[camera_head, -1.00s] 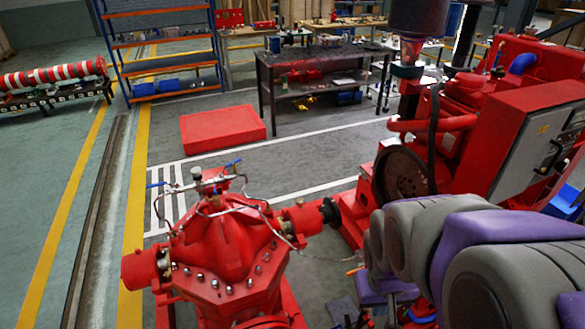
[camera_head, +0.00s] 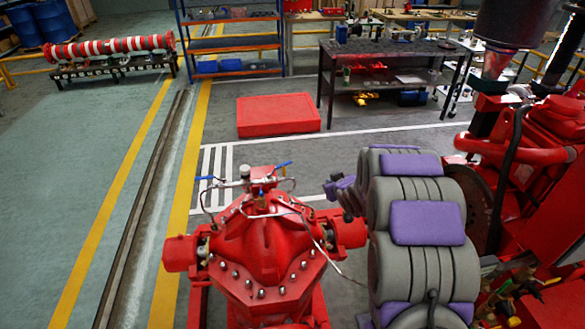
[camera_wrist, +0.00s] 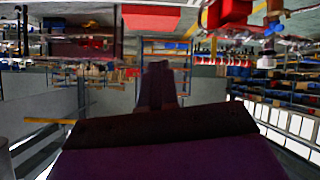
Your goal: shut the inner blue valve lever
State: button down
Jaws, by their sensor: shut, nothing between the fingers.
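The red pump (camera_head: 262,235) stands at lower centre in the head view. Thin pipework and a small pale gauge or fitting (camera_head: 245,172) sit on its top. One blue valve lever (camera_head: 205,179) points left of the fitting; another blue lever (camera_head: 283,164) sits to its right, tilted up. I cannot tell which is the inner one. My gripper (camera_head: 338,188) is right of both levers, apart from them, partly hidden by my arm. In the wrist view my gripper (camera_wrist: 158,68) is shut and empty, and a small blue part (camera_wrist: 274,28) shows near metal fittings at upper right.
My arm fills the area right of the pump. A red engine (camera_head: 540,200) stands at the far right. A red block (camera_head: 278,115) lies on the floor behind the pump, before a dark workbench (camera_head: 390,62). The floor left of the pump is clear.

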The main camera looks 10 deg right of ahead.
jog(key=w+a+f+n+t+y+p, duration=0.1)
jog(key=w+a+f+t+y+p, duration=0.15)
jog(key=w+a+f+y, duration=0.2)
jog(key=t+y+b, duration=0.3)
send_near(286, 165)
jog(key=shift+n+g+h, duration=0.25)
jog(key=shift+n, duration=0.15)
jog(key=x, duration=0.7)
jog(key=shift+s+r, duration=0.1)
jog(key=shift+r, duration=0.1)
jog(key=shift+p, duration=0.4)
